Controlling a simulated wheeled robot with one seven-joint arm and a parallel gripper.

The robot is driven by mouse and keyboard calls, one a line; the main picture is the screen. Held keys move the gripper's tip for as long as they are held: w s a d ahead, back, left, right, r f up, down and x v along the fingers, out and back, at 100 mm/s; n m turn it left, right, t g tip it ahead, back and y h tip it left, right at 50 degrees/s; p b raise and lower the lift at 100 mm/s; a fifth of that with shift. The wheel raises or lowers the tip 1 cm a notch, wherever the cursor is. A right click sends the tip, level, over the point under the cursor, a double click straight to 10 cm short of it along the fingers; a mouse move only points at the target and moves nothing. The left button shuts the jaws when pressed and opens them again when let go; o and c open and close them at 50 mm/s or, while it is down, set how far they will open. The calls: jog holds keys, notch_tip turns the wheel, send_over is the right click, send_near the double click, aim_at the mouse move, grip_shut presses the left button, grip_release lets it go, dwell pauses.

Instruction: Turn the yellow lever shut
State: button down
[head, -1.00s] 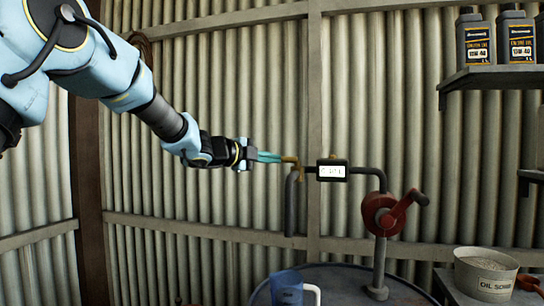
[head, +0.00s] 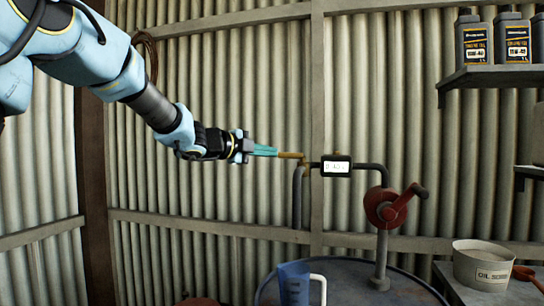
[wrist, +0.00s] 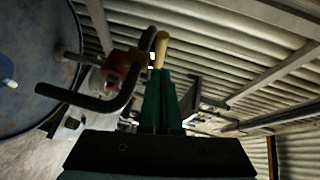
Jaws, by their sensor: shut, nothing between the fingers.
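The yellow lever (head: 290,155) is a short bar at the left end of the dark pipe, beside the small meter (head: 336,166). In the head view it lies about level and points left toward my gripper. My gripper (head: 277,152) has green fingers, shut and empty, with their tips at or very near the lever's free end. In the wrist view the lever (wrist: 160,50) shows just beyond the fingertips (wrist: 160,72). I cannot tell whether they touch it. The spout hangs down below the lever.
A red hand pump (head: 388,208) stands on a blue drum (head: 345,277). A grey tub (head: 482,265) is at the right. A shelf (head: 495,77) holds oil bottles. A corrugated wall is behind.

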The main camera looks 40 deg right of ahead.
jog(key=w+a+r+b, duration=0.1)
jog(key=w+a+b, duration=0.1)
jog(key=a, duration=0.6)
jog(key=w+a+f+n+t+y, duration=0.3)
jog(key=w+a+f+n+t, duration=0.35)
jog(key=w+a+n, duration=0.4)
jog(key=w+a+f+n+t+y, duration=0.25)
jog(key=a+f+n, duration=0.2)
jog(key=a, duration=0.25)
jog(key=w+a+f+n+t+y, duration=0.1)
jog(key=w+a+f+n+y, duration=0.15)
jog(key=a+f+y, duration=0.4)
jog(key=s+a+f+n+g+y, duration=0.1)
jog(key=s+a+f+n, duration=0.25)
jog(key=a, duration=0.45)
jog(key=s+a+f+n+g+y, duration=0.1)
jog(key=s+a+f+n, duration=0.1)
jog(key=a+f+n, duration=0.4)
jog(key=s+a+f+n+g+y, duration=0.1)
jog(key=s+a+f+n+g, duration=0.2)
jog(key=s, duration=0.5)
jog(key=s+a+f+n+g+y, duration=0.1)
jog(key=s+a+f+n+g, duration=0.2)
jog(key=s+a+f, duration=0.2)
jog(key=s+a, duration=0.3)
jog(key=shift+f, duration=0.2)
